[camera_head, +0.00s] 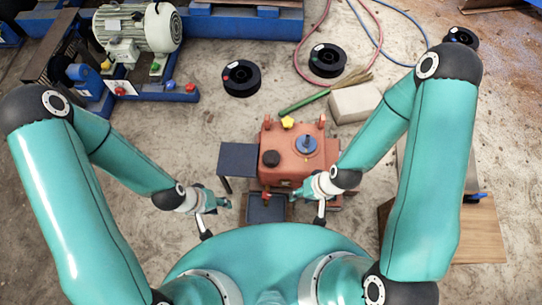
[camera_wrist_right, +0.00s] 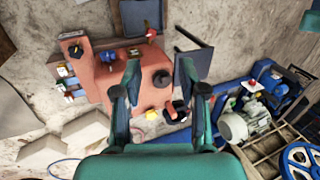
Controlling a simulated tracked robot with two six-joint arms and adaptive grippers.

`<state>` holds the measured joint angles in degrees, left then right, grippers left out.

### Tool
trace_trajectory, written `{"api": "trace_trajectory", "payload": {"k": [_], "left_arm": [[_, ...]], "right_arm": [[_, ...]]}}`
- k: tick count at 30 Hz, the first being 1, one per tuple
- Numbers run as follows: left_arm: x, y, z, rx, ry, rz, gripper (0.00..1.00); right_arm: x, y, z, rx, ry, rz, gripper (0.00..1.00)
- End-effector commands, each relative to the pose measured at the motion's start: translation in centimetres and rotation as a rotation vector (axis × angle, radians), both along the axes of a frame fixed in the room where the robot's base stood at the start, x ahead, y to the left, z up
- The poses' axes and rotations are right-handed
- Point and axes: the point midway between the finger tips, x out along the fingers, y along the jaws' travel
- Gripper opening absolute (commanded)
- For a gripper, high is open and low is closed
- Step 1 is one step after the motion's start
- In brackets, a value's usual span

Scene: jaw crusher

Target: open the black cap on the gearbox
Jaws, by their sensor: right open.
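The reddish gearbox (camera_head: 284,172) stands on the floor in the middle of the head view. Its round black cap (camera_head: 270,158) sits on the left part of the top. In the right wrist view the cap (camera_wrist_right: 161,79) shows on the gearbox (camera_wrist_right: 138,88), between the lines of the fingers. My right gripper (camera_head: 300,190) is at the gearbox's near right side. In its wrist view it (camera_wrist_right: 160,92) is open and empty, with the cap beyond it. My left gripper (camera_head: 224,203) is left of the gearbox, apart from the cap; its jaw opening is too small to judge.
A blue disc (camera_head: 306,145) and a yellow knob (camera_head: 288,122) are also on the gearbox. A dark plate (camera_head: 238,159) stands at its left and a dark tray (camera_head: 266,209) in front. Black reels (camera_head: 241,78), hoses and a motor (camera_head: 138,28) lie farther back.

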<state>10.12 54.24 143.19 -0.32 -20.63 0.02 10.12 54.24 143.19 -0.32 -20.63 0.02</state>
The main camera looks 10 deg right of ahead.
Motion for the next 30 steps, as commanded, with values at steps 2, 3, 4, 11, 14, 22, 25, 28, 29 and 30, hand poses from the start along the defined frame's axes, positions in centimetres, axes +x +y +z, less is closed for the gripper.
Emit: {"api": "trace_trajectory", "payload": {"k": [2, 3, 4, 11, 14, 22, 25, 28, 29, 30], "left_arm": [[0.0, 0.0, 0.0, 0.000, 0.000, 0.000, 0.40], [0.0, 0.0, 0.0, 0.000, 0.000, 0.000, 0.40], [0.0, 0.0, 0.0, 0.000, 0.000, 0.000, 0.40], [0.0, 0.0, -2.7, 0.000, 0.000, 0.000, 0.40], [0.0, 0.0, -5.6, 0.000, 0.000, 0.000, 0.40], [0.0, 0.0, -16.2, 0.000, 0.000, 0.000, 0.40], [0.0, 0.0, -20.1, 0.000, 0.000, 0.000, 0.40], [0.0, 0.0, -23.9, 0.000, 0.000, 0.000, 0.40], [0.0, 0.0, -24.9, 0.000, 0.000, 0.000, 0.40], [0.0, 0.0, -26.1, 0.000, 0.000, 0.000, 0.40]], "right_arm": [[0.0, 0.0, 0.0, 0.000, 0.000, 0.000, 0.42], [0.0, 0.0, 0.0, 0.000, 0.000, 0.000, 0.43], [0.0, 0.0, 0.0, 0.000, 0.000, 0.000, 0.48], [1.8, -0.2, -2.3, -0.007, -0.035, 0.082, 0.56], [4.0, -0.3, -4.7, -0.014, -0.077, 0.187, 0.56], [12.6, -0.5, -10.7, -0.040, -0.249, 0.632, 0.56], [15.7, -0.5, -11.7, -0.050, -0.321, 0.813, 0.56], [18.3, -0.4, -12.2, -0.057, -0.391, 0.991, 0.56], [18.9, -0.4, -12.2, -0.059, -0.411, 1.041, 0.56], [19.7, -0.4, -12.1, -0.062, -0.437, 1.105, 0.56]]}}
